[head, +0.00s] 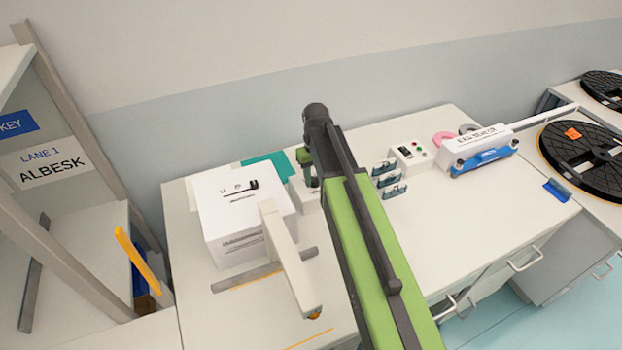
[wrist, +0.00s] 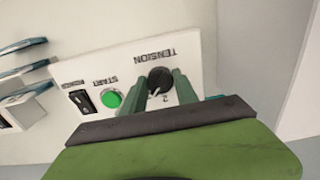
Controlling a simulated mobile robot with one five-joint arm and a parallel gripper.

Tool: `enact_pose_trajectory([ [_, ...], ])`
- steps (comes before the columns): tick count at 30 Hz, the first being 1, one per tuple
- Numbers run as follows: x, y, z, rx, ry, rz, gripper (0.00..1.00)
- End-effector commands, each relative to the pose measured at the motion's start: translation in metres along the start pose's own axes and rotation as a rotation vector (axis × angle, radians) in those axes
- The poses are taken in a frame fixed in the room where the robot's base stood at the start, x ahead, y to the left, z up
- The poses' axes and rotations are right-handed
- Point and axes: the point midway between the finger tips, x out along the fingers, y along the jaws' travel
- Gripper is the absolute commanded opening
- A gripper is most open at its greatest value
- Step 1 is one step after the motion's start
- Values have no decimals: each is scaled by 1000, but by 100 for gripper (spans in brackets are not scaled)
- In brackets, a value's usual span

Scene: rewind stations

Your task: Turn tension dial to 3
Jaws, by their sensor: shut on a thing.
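The tension dial (wrist: 160,76) is a black round knob on a white panel (wrist: 140,58), under the upside-down word TENSION in the wrist view. My gripper (wrist: 164,80) has its two green fingers on either side of the knob and is shut on it. A white pointer mark shows at the knob's lower edge, near a printed 2. The other numbers are hidden or too small to read. In the head view my gripper (head: 311,181) reaches down at the small white control box (head: 304,197); my arm hides the dial there.
On the same panel are a green START button (wrist: 111,98) and a black switch (wrist: 82,101). A large white box (head: 240,225) stands left of my gripper. Small racks (head: 388,178) and a white unit with buttons (head: 413,157) stand to the right.

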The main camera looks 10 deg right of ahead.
Motion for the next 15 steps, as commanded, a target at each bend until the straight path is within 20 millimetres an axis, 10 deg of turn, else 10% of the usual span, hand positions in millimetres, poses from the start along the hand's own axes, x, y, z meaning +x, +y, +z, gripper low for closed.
enact_pose_trajectory([
  [15, -1, -1, 0, 29, -1, -3, 0],
])
